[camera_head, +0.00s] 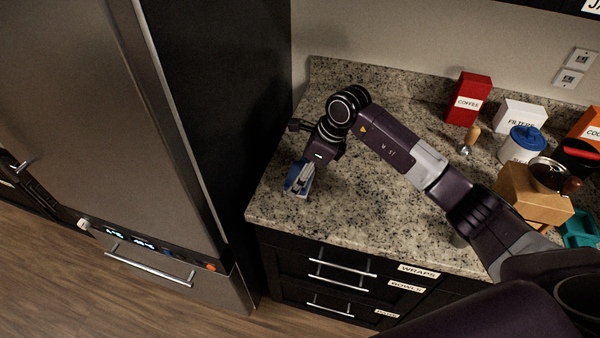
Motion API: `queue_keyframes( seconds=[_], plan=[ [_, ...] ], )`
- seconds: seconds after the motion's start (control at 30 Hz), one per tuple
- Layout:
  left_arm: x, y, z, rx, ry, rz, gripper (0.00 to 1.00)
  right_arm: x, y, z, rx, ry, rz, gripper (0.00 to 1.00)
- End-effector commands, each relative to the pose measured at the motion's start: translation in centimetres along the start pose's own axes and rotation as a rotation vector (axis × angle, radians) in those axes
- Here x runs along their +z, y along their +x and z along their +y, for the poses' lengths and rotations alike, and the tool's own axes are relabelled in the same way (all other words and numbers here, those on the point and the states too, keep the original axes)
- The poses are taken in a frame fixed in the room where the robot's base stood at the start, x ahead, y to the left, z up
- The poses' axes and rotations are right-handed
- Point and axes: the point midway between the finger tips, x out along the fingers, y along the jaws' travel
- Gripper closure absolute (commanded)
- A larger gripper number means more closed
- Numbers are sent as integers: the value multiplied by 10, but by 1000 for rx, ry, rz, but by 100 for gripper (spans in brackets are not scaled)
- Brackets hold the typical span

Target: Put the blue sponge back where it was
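The blue sponge (292,182) shows at the left end of the granite counter (375,222), near its front edge. My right gripper (301,186) reaches down over it from an arm that comes in from the right. Its light grey fingers are closed around the sponge and hide part of it. I cannot tell whether the sponge touches the counter or is just above it. My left gripper is not in view.
A tall fridge (90,120) stands left of the counter. At the right are a red coffee box (469,100), a filters box (521,114), a blue-lidded canister (522,146), a wooden-handled tamper (468,140) and a wooden grinder (530,196). The counter's front middle is clear.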

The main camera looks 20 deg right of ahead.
Motion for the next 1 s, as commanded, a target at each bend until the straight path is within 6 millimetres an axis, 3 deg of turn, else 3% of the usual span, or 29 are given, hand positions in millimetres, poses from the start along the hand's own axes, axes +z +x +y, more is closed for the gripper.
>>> queue_keyframes(
  seconds=[0.43, 0.47, 0.6, 1.0],
  plan=[
    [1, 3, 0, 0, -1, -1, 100, -5, 12, -1, -2, -1, 0, 55],
    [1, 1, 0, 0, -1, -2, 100, -4, 10, -1, -2, -1, 0, 29],
    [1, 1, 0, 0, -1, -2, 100, -4, 10, 0, -2, -1, 0, 15],
    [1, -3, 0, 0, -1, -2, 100, -2, 4, -1, -2, -1, 0, 15]
  ],
)
